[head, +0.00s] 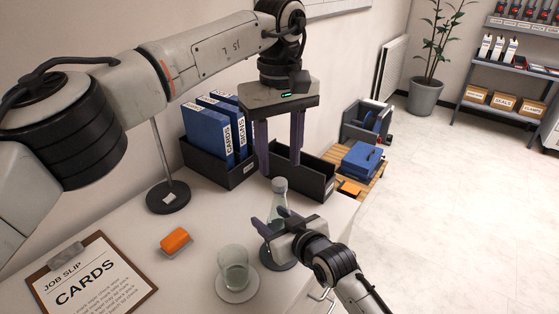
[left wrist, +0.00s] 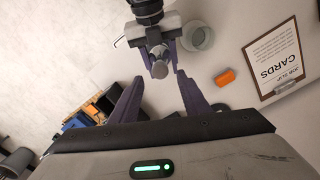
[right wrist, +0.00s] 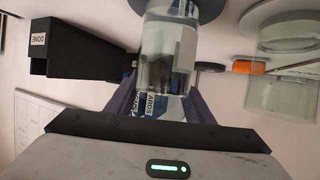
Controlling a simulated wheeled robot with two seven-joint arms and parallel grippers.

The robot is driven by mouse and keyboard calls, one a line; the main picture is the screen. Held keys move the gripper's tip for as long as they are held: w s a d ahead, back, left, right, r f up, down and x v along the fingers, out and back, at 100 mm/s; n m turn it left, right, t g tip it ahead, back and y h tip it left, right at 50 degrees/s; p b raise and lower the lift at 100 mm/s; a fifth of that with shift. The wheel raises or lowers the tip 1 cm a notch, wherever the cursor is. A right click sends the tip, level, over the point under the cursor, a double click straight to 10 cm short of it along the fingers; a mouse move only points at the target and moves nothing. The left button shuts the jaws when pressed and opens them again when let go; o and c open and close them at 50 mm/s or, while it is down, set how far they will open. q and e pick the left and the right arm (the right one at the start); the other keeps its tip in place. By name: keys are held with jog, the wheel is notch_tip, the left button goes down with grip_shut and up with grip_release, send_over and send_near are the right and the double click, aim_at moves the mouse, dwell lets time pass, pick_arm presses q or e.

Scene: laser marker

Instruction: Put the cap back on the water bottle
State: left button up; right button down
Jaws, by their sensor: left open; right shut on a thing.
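The clear water bottle (head: 280,202) stands upright near the table's right edge. It also shows in the right wrist view (right wrist: 165,60), between the fingers. My right gripper (head: 271,220) is shut around the bottle's body. My left gripper (head: 280,165) is open and empty, pointing down above the bottle. In the left wrist view the bottle's round grey top (left wrist: 159,70) lies between and beyond the open fingers, apart from them. I cannot tell whether this top is a seated cap or the bare neck; no separate cap can be made out.
A glass (head: 235,262) stands on a pale coaster left of the bottle. A dark round base (head: 275,259) lies under the bottle. An orange block (head: 176,240), a clipboard (head: 92,284) and a lamp stand (head: 168,197) are further left. Bins with blue binders (head: 208,135) stand behind.

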aim_at(279, 182)
pick_arm(q)
jog(key=shift+c, duration=0.3)
jog(key=n, duration=0.3)
jog(key=shift+r+n, duration=0.25)
jog(key=shift+n, duration=0.05)
jog(key=n, duration=0.4)
jog(key=shift+r, duration=0.25)
jog(key=n, duration=0.4)
jog(key=r+n, duration=0.1)
jog(key=n, duration=0.1)
jog(key=shift+n, duration=0.4)
jog(key=n, duration=0.6)
jog(key=shift+r, duration=0.35)
jog(key=n, duration=0.7)
jog(key=shift+r+n, duration=0.3)
jog(key=shift+r, duration=0.1)
jog(key=shift+f, duration=4.05)
